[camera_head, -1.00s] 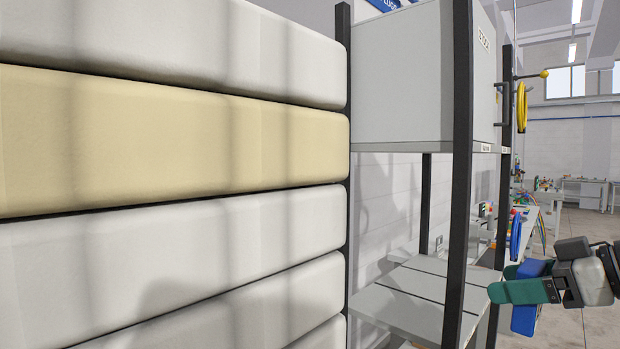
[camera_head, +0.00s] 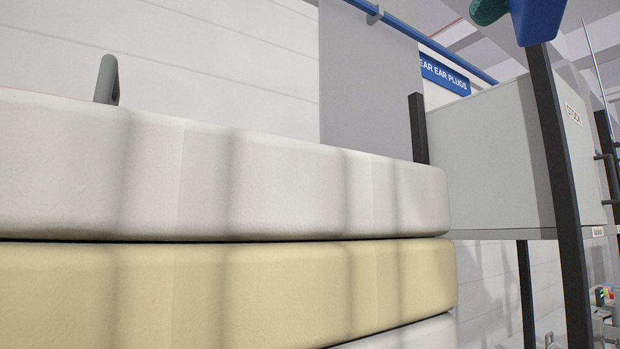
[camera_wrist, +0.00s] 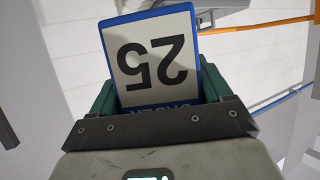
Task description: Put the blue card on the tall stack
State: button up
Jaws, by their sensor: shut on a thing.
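The blue card (camera_wrist: 152,58) has a blue rim and a white face with "25" and part of "ORDER", upside down in the wrist view. My gripper (camera_wrist: 160,95) is shut on it, with a green finger on each side. The tall stack (camera_head: 220,185) is of thick white and cream padded slabs. Its top slab is white, and its upper surface is hidden from this low angle.
A grey box marked "STOCK" (camera_head: 497,155) stands on a shelf right of the stack, with a dark post (camera_head: 560,180) in front. A grey hooked bar (camera_head: 107,80) rises behind the stack.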

jog(key=s+a+r, duration=0.4)
jog(key=s+a, duration=0.2)
jog(key=a, duration=0.1)
jog(key=shift+m, duration=0.3)
jog(key=w+a+f, duration=0.3)
jog(key=f, duration=0.1)
jog(key=w+a+f+p, duration=0.1)
jog(key=w+a+f, duration=0.2)
jog(key=f, duration=0.1)
jog(key=w+a+f+p, duration=0.1)
jog(key=w+a+f, duration=0.2)
jog(key=w+f, duration=0.1)
jog(key=shift+a+f, duration=0.3)
jog(key=shift+s+f, duration=0.1)
jog(key=shift+f, duration=0.3)
jog(key=o, duration=1.1)
jog(key=shift+f+t, duration=0.1)
jog(key=shift+t, duration=0.2)
jog(key=shift+c, duration=0.2)
jog(key=b+v, duration=0.1)
jog(key=v, duration=1.1)
jog(key=shift+r+b, duration=0.25)
jog(key=shift+b, duration=0.05)
